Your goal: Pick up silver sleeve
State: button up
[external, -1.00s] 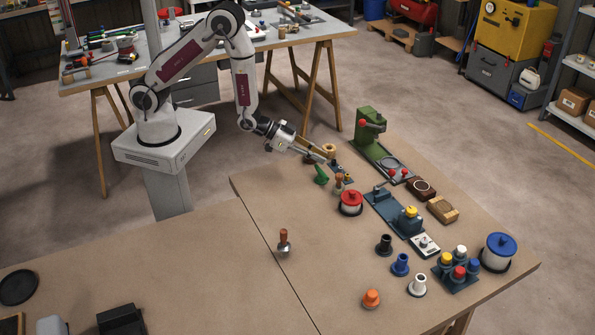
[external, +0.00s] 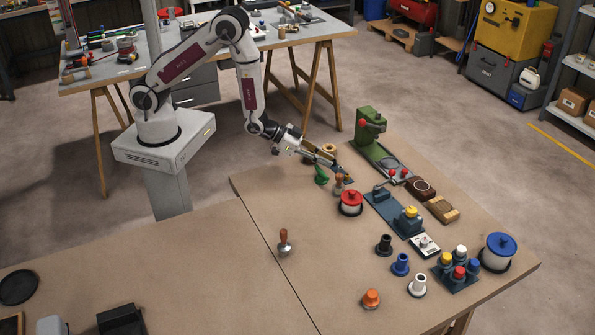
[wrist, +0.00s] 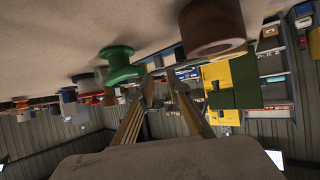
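The silver sleeve (external: 417,285), a pale flanged piece, stands upright on the table near the front right edge. It stands beside the blue sleeve (external: 401,264) and the orange one (external: 371,299). My gripper (external: 346,178) is over the far part of the table, well away from it, beside a green piece (external: 321,174). In the wrist view, my gripper's two fingers (wrist: 160,84) are apart with nothing seen between them. I cannot pick out the silver sleeve in the wrist view.
A red-lidded container (external: 351,203) and a black sleeve (external: 384,245) stand between my gripper and the silver sleeve. A dark holder with coloured caps (external: 456,283) and a blue-lidded container (external: 498,253) stand to the right.

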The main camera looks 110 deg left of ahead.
aim_at(339, 167)
jog(key=shift+w+f, duration=0.1)
jog(key=shift+x, duration=2.45)
jog(key=shift+f, duration=0.15)
grip_shut()
